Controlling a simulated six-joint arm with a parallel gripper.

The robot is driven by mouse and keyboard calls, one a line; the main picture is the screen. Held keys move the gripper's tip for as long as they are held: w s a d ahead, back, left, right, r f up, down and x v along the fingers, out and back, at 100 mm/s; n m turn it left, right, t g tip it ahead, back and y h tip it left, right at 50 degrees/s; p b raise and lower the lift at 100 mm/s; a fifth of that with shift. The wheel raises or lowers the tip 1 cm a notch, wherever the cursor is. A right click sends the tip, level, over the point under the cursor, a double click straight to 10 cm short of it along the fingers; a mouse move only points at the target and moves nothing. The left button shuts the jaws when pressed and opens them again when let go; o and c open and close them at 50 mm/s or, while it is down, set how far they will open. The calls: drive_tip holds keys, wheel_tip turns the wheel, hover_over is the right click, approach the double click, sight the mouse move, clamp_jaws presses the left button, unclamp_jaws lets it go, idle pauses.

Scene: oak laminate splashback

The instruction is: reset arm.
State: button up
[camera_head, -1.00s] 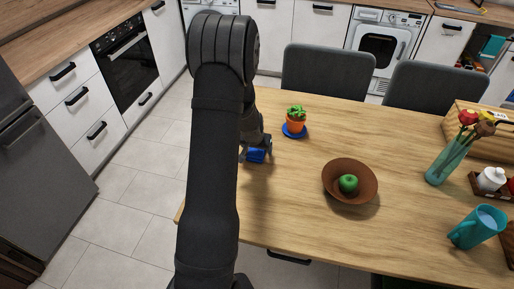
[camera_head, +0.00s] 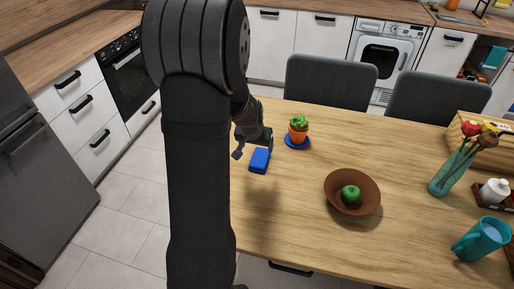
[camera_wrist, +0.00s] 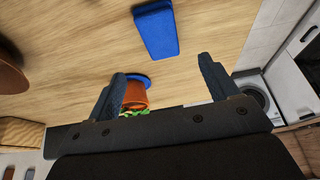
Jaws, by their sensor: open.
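My gripper (camera_head: 254,150) is open and empty above the left part of the wooden table, and its two spread fingers (camera_wrist: 164,80) show in the wrist view. A blue block (camera_head: 260,160) lies on the table just below and beside the gripper, apart from it. In the wrist view the blue block (camera_wrist: 156,32) lies beyond the fingertips, with bare wood around it. My arm covers the left edge of the table in the head view.
A potted plant (camera_head: 298,130) on a blue saucer (camera_head: 289,144) stands close to the gripper. A brown bowl (camera_head: 335,192) holds a green apple (camera_head: 351,193). A flower vase (camera_head: 449,172) and teal mug (camera_head: 481,240) stand at the right. The front middle of the table is clear.

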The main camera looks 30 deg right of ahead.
sight(260, 158)
idle(0.4)
drive_tip(key=x, duration=1.2)
drive_tip(key=shift+r, duration=0.85)
